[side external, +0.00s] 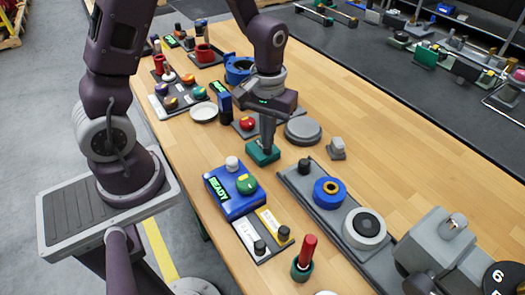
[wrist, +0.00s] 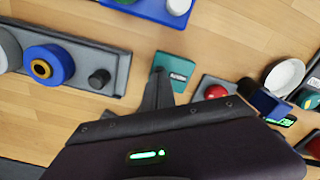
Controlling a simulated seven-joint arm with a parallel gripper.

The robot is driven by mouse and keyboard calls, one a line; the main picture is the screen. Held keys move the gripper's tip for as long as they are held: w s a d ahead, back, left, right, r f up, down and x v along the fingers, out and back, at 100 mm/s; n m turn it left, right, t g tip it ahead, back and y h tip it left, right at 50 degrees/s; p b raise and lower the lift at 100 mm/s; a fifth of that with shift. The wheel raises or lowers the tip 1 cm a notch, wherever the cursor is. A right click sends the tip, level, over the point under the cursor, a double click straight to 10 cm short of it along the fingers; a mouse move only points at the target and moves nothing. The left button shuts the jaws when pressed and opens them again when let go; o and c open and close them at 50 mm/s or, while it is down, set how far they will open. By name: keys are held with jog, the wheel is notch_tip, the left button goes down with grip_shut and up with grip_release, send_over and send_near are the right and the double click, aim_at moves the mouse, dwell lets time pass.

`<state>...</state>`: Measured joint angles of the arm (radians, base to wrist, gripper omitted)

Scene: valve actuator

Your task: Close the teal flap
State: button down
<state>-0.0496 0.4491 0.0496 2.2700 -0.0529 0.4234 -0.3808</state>
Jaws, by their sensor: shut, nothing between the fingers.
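A small teal piece (side external: 262,153) with a label stands on the wooden table in the middle of the side view, behind the blue READY box. It also shows in the wrist view (wrist: 185,64), just beyond my fingertips. My gripper (side external: 267,146) points down with its fingers together, empty, right at the top of the teal piece. In the wrist view my gripper (wrist: 160,75) overlaps its left part. I cannot tell whether the fingers touch it, nor how far the flap is open, as the fingers hide part of it.
The blue READY box (side external: 225,204) stands in front. A red button (side external: 247,123) on a dark plate is behind left, and a round grey disc (side external: 303,131) is behind right. A grey rail (side external: 303,184) with blue and white rings lies to the right. Bare table lies at far right.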

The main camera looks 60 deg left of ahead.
jog(key=shift+r, duration=3.5)
jog(key=s+d+r+m+t, duration=0.2)
jog(key=s+r+m+t, duration=0.3)
jog(key=s+r, duration=0.7)
jog(key=s+m, duration=0.1)
jog(key=s, duration=0.2)
jog(key=shift+s+d+r+t, duration=0.2)
jog(key=shift+d+r+t, duration=0.05)
jog(key=shift+d+t, duration=0.05)
